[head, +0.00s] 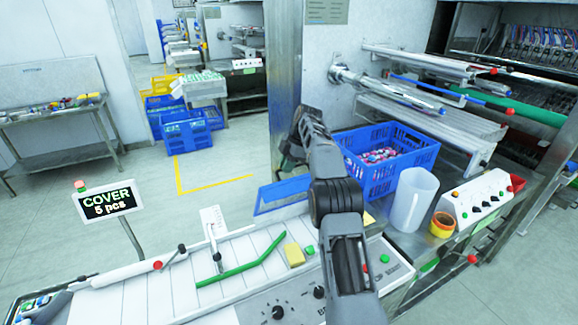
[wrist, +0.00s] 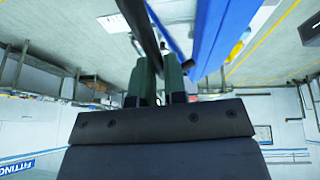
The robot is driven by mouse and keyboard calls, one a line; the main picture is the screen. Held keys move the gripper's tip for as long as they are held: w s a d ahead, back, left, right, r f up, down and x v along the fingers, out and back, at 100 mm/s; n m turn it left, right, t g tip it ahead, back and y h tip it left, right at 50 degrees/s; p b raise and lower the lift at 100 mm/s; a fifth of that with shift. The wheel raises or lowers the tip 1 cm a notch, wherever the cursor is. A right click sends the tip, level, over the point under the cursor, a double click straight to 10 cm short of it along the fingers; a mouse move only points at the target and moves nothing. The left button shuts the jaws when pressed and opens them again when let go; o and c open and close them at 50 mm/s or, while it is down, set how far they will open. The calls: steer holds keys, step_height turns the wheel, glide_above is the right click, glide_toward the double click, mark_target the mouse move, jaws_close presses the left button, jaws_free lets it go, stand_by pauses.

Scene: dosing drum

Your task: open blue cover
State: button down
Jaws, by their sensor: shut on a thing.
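The blue cover (head: 283,187) stands raised and tilted at the back edge of the white machine, left of my arm. Its right part is hidden behind my arm in the head view. In the wrist view, a long blue edge of the cover (wrist: 222,38) runs up beside the fingers. My gripper (wrist: 158,82) is shut on the cover; the exact contact between the fingertips is hard to see.
A blue crate (head: 388,160) of small wrapped pieces, a white jug (head: 412,198) and an orange-yellow roll (head: 443,224) stand right of my arm. A COVER sign (head: 108,202) stands left. A green bar (head: 243,262) and yellow block (head: 294,255) lie on the machine top.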

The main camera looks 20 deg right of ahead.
steer(key=shift+a+f, duration=0.1)
steer(key=shift+f, duration=0.45)
steer(key=c, duration=1.6)
jaws_free()
steer(key=shift+o, duration=1)
steer(key=shift+w+a+f, duration=0.1)
steer(key=shift+w+f, duration=0.05)
steer(key=shift+w, duration=0.2)
steer(key=shift+o, duration=1.2)
steer(key=shift+s+d+r, duration=0.15)
steer(key=shift+d+r, duration=0.05)
steer(key=shift+r, duration=0.1)
